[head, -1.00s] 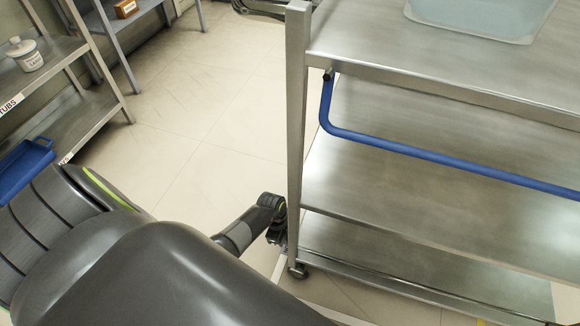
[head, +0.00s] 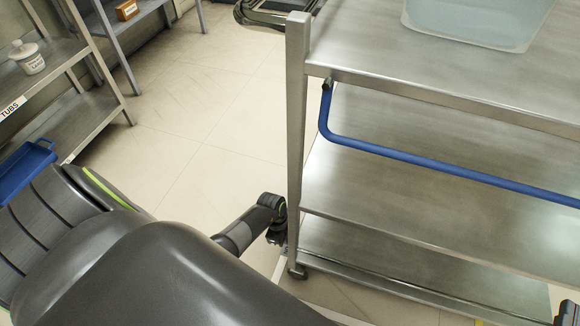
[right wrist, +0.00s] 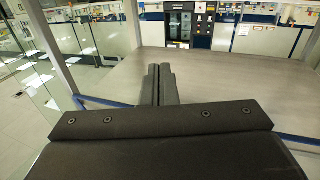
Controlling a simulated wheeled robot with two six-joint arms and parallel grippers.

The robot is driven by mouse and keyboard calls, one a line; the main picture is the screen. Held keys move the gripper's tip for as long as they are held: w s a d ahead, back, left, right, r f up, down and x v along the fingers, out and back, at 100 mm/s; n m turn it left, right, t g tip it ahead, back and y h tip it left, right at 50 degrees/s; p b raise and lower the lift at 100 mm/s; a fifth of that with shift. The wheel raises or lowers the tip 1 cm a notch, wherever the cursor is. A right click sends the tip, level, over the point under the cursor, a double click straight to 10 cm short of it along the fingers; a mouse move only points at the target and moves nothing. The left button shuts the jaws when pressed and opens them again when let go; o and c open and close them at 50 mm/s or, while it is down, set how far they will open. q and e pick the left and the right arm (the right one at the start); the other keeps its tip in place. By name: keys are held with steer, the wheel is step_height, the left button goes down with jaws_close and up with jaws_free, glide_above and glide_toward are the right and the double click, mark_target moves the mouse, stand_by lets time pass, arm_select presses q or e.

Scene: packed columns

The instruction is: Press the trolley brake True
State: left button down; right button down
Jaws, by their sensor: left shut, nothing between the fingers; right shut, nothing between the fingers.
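The steel trolley (head: 297,120) stands at the right of the head view, with a blue push handle (head: 430,165) across its near side. A small caster (head: 297,271) shows at its near left foot. I cannot make out a brake pedal there. My left gripper (head: 276,238) is shut and empty, low beside the trolley's left post and a little above the caster. Whether it touches the post is unclear. My right gripper (right wrist: 161,72) is shut and empty in the right wrist view, over or before a flat grey surface (right wrist: 230,75).
A pale translucent tub (head: 475,20) sits on the trolley's top shelf. A shelf rack with a white jar (head: 28,60) and a blue tray (head: 25,170) stands at the left. Floor between rack and trolley is clear.

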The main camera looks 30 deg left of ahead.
steer(key=shift+s+f+g+y+p, duration=0.15)
steer(key=shift+s+f+g, duration=0.1)
steer(key=shift+f+g, duration=0.6)
steer(key=shift+s+f+g+y+p, duration=0.2)
steer(key=shift+f+g, duration=0.25)
steer(key=shift+f, duration=0.75)
